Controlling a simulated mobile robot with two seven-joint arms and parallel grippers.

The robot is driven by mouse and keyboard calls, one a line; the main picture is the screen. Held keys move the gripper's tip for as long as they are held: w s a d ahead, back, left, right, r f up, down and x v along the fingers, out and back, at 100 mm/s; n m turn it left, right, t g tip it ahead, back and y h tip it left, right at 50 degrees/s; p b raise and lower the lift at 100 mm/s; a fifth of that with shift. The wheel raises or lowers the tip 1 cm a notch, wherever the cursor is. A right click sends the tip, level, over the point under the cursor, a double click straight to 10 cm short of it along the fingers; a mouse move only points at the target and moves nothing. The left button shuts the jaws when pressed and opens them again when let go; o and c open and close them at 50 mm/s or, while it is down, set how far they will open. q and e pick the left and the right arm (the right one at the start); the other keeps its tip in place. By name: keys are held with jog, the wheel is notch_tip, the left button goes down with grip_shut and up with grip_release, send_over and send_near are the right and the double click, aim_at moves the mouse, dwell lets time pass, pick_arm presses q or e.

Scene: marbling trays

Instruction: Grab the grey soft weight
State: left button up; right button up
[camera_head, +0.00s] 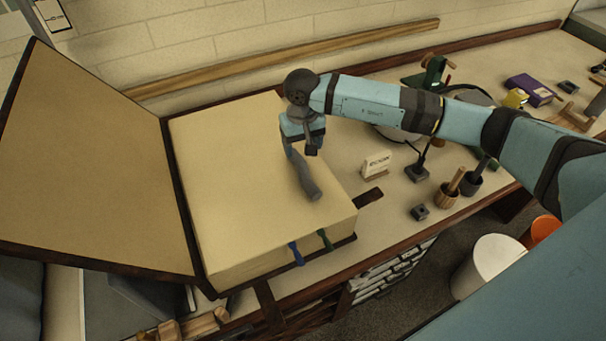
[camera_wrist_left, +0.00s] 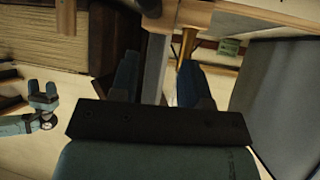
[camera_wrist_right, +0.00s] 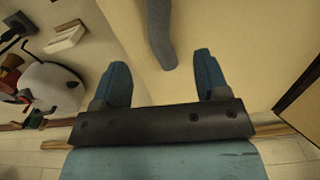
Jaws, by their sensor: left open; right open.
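The grey soft weight (camera_head: 308,184) is a long, slightly bent roll lying on the page of a large open book (camera_head: 215,170). Its upper end is partly hidden by my right gripper (camera_head: 302,140) in the head view. In the right wrist view, the weight (camera_wrist_right: 158,30) points toward my right gripper (camera_wrist_right: 160,70), its near end roughly between the two blue fingertips. That gripper is open and empty; I cannot tell its height above the page. My left gripper (camera_wrist_left: 160,78) is open, in the left wrist view only, away from the weight.
A blue ribbon (camera_head: 296,254) and a green ribbon (camera_head: 325,239) hang over the book's front edge. A white bin (camera_head: 488,265) is below the bench.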

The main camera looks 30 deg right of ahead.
aim_at(303, 169)
notch_tip(303, 169, down, 10)
jog(key=shift+d+r+b, duration=0.1)
jog(key=shift+r+b, duration=0.1)
jog(key=shift+b, duration=0.7)
jog(key=c, duration=1.2)
jog(key=shift+r, duration=0.2)
